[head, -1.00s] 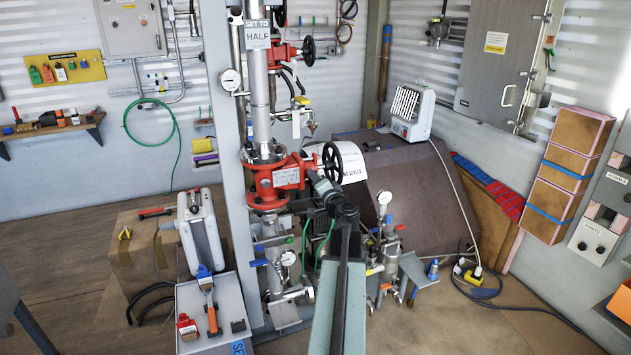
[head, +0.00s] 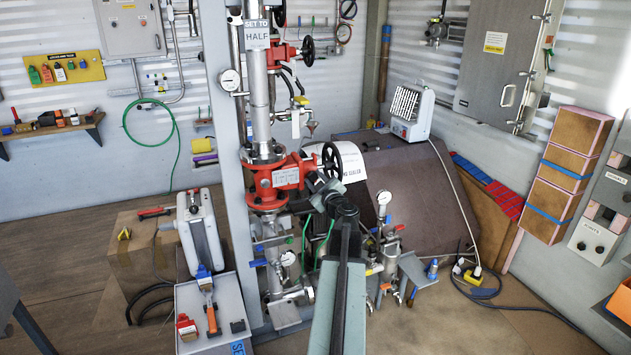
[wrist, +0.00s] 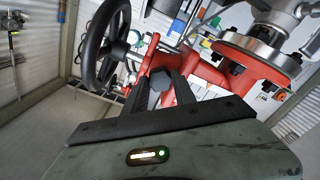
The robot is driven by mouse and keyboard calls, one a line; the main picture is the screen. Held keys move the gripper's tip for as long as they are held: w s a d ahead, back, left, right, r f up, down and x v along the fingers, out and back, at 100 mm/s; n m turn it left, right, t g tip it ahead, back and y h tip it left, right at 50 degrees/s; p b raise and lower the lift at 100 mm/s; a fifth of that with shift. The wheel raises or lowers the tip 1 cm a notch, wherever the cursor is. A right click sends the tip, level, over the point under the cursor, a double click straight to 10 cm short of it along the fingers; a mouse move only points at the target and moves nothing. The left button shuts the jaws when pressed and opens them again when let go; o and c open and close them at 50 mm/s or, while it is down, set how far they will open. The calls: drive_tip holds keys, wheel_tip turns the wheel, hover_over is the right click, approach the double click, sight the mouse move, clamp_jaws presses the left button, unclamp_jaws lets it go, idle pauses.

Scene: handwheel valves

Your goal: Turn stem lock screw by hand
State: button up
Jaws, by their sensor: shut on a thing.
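A red valve (head: 280,182) stands on the pipe column in the head view, with a black handwheel (head: 331,162) on its right side. In the wrist view the handwheel (wrist: 106,45) is at the left and the red valve body (wrist: 185,92) is behind the fingers. My gripper (wrist: 160,88) reaches in beside the wheel, its dark fingers closed around a small grey piece, which looks like the stem lock screw (wrist: 158,84). Most of the screw is hidden by the fingers. In the head view my gripper (head: 315,183) is at the valve's right side, below the handwheel, and its grip is hidden there.
A second red valve (head: 284,55) with a black handwheel is higher on the piping. A sign reading "SET TO HALF" (head: 257,35) hangs on the column. Gauges and small pipework (head: 385,235) stand to the right of my arm. A grey tray (head: 228,300) with tools is at lower left.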

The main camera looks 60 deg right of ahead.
drive_tip(key=n, duration=0.4)
drive_tip(key=o, duration=1.1)
drive_tip(key=shift+v, duration=3.05)
